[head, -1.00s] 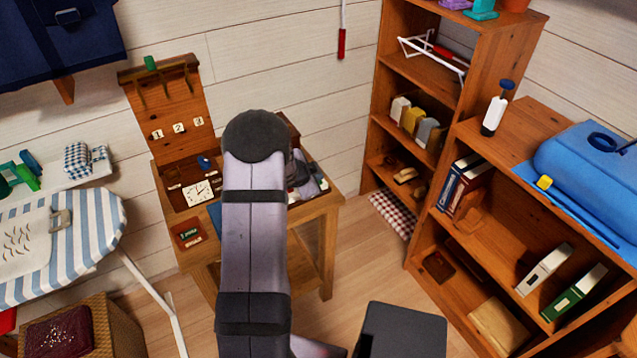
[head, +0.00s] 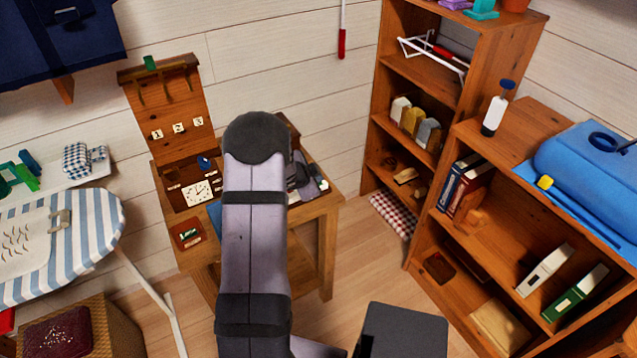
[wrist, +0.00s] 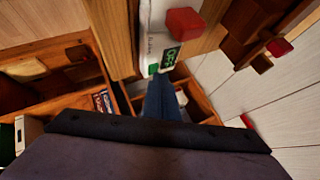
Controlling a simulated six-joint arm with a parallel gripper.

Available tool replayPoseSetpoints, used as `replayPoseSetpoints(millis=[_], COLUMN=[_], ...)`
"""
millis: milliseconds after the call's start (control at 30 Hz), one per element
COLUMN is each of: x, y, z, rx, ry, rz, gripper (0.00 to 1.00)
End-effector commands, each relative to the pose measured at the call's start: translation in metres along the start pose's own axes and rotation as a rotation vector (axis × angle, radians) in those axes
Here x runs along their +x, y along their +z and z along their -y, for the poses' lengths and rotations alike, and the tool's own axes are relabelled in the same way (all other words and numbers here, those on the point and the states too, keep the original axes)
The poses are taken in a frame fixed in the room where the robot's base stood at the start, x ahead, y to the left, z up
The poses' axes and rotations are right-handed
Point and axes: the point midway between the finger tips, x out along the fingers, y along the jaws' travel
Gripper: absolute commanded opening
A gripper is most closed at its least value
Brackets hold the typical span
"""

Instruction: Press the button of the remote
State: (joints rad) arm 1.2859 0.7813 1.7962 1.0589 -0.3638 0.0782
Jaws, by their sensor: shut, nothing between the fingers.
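In the wrist view a white panel (wrist: 153,30) with dark lettering and a green label carries a raised red block (wrist: 184,23). It looks like the remote with its button, but I cannot be sure. My gripper (wrist: 161,80) is shut and empty, a narrow blue-grey shape pointing toward the panel's lower end. In this view its tip is below the red block and near the green label. I cannot tell whether it touches the panel. In the head view my arm covers the middle of the wooden desk (head: 315,212), and I cannot make out the remote there.
The desk has an upright back board (head: 170,100) with hooks and number tags. A clock face (head: 197,193) and a small tray (head: 187,234) lie left of my arm. A tall shelf (head: 392,72) and a low bookcase (head: 520,130) stand to the right.

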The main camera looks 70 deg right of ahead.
Motion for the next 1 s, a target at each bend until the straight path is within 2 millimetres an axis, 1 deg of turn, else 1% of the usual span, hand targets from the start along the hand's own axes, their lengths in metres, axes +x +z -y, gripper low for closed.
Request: replayPoseSetpoints(millis=[567, 1000], x=[0.002, -0.010], y=[0.001, -0.007], z=[-0.002, 0.007], rx=[0.000, 0.000], ry=[0.001, 0.001], rz=[0.001, 0.001], gripper=[0.00, 0.00])
